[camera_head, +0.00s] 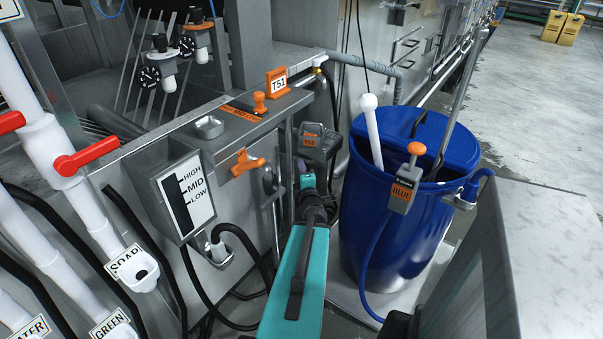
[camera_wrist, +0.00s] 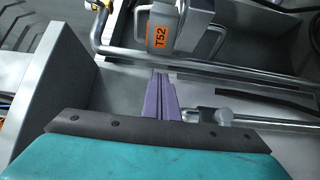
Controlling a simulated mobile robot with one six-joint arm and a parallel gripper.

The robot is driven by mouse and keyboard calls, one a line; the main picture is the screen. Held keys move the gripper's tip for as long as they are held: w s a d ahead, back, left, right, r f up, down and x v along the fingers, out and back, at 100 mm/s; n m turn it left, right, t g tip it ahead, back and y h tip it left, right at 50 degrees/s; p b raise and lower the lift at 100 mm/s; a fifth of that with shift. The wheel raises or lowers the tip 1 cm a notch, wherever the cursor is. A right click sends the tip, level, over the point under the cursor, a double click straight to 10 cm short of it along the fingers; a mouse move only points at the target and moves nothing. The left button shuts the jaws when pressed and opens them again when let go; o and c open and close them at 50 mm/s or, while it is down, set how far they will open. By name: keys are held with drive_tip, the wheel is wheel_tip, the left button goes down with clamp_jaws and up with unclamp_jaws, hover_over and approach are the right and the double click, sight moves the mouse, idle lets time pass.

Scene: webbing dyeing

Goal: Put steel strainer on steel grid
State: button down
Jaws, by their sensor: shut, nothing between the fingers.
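My gripper (camera_wrist: 161,80) shows in the wrist view as two narrow purple fingers lying side by side, shut and empty, in front of a grey metal surface. In the head view my gripper (camera_head: 300,168) is small and partly hidden behind my teal arm, beside the grey machine's front, left of the blue barrel. I cannot make out a steel strainer or a steel grid for certain in either view.
A blue barrel (camera_head: 395,220) holding a white rod (camera_head: 372,130) stands right of my arm. A grey box labelled T52 (camera_wrist: 180,25) and a metal rail (camera_wrist: 250,72) lie beyond my fingers. Red-handled white pipes (camera_head: 47,150) stand left. Open floor (camera_head: 540,110) lies at the upper right.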

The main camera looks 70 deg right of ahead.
sight(309, 144)
drive_tip(key=shift+w+d+b, duration=0.45)
drive_tip(key=shift+d+b, duration=0.15)
drive_tip(key=shift+d, duration=1.2)
drive_tip(key=shift+w+d+b, duration=0.5)
drive_tip(key=shift+d+b, duration=0.1)
drive_tip(key=shift+d, duration=1.2)
drive_tip(key=shift+w+d+b, duration=0.45)
drive_tip(key=shift+d+b, duration=0.15)
drive_tip(key=shift+d, duration=1.2)
drive_tip(key=shift+d, duration=0.1)
drive_tip(key=shift+s+d+p, duration=0.3)
drive_tip(key=shift+d, duration=0.85)
drive_tip(key=shift+s+d+p, duration=0.35)
drive_tip(key=shift+d, duration=0.75)
drive_tip(key=shift+s+d+p, duration=0.3)
drive_tip(key=shift+d, duration=0.85)
drive_tip(key=shift+a, duration=0.15)
drive_tip(key=shift+w+a+b, duration=0.3)
drive_tip(key=shift+a+b, duration=0.2)
drive_tip(key=shift+a, duration=0.4)
drive_tip(key=shift+w+a+b, duration=0.25)
drive_tip(key=shift+a+b, duration=0.25)
drive_tip(key=shift+a, duration=0.4)
drive_tip(key=v, duration=1)
drive_tip(key=shift+b, duration=0.4)
